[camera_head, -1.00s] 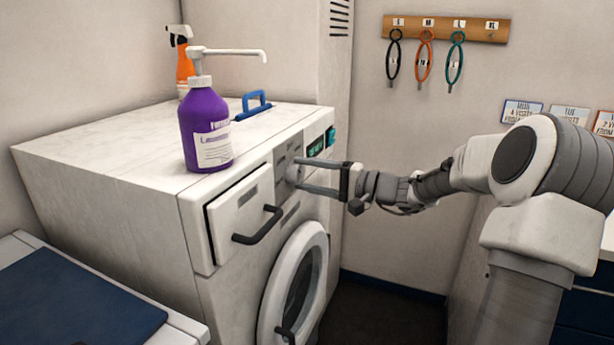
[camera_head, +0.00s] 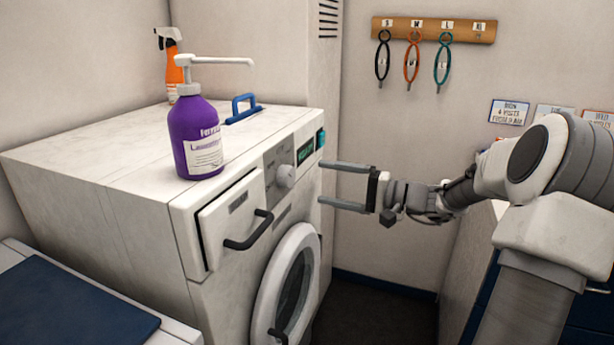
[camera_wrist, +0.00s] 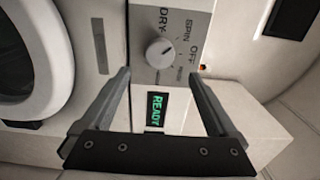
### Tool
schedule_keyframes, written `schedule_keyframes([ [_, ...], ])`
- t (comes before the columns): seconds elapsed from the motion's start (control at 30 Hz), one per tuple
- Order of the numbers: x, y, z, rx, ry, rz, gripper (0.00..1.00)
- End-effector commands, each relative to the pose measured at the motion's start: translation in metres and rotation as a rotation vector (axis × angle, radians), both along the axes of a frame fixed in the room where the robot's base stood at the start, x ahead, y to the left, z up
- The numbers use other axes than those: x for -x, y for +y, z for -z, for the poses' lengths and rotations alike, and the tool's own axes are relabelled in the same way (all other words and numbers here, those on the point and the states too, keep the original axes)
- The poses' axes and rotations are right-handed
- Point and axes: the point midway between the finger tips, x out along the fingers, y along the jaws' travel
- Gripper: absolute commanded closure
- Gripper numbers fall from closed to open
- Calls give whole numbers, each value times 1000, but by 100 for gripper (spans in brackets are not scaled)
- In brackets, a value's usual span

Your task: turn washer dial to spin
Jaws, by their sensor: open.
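The washer (camera_head: 120,190) is a white machine on the left in the head view. Its round pale dial (camera_head: 286,176) is on the front panel, between the drawer and the green display. In the wrist view the dial (camera_wrist: 160,53) sits on a grey plate (camera_wrist: 178,18) lettered DRY, SPIN and OFF. A small dark mark on the dial seems to point towards SPIN. My gripper (camera_head: 322,182) is open and empty, with its fingertips pulled back to the right of the dial, not touching it. The fingers also show in the wrist view (camera_wrist: 160,75).
A purple pump bottle (camera_head: 196,137) stands on the washer top above the drawer. An orange spray bottle (camera_head: 173,72) and a blue-handled tool (camera_head: 242,107) are behind it. The drawer handle (camera_head: 249,231) and round door (camera_head: 288,282) stick out below. A READY display (camera_wrist: 156,110) is beside the dial.

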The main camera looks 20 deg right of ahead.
Motion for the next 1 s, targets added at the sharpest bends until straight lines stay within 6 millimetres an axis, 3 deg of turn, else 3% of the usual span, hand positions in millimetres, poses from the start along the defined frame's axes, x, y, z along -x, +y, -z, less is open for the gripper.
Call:
schedule_keyframes([
  [0.2,37,-38,-2,-1,1,3,6],
  [0.4,60,-60,-1,-2,1,1,6],
  [1.0,69,-68,0,-1,1,0,6],
])
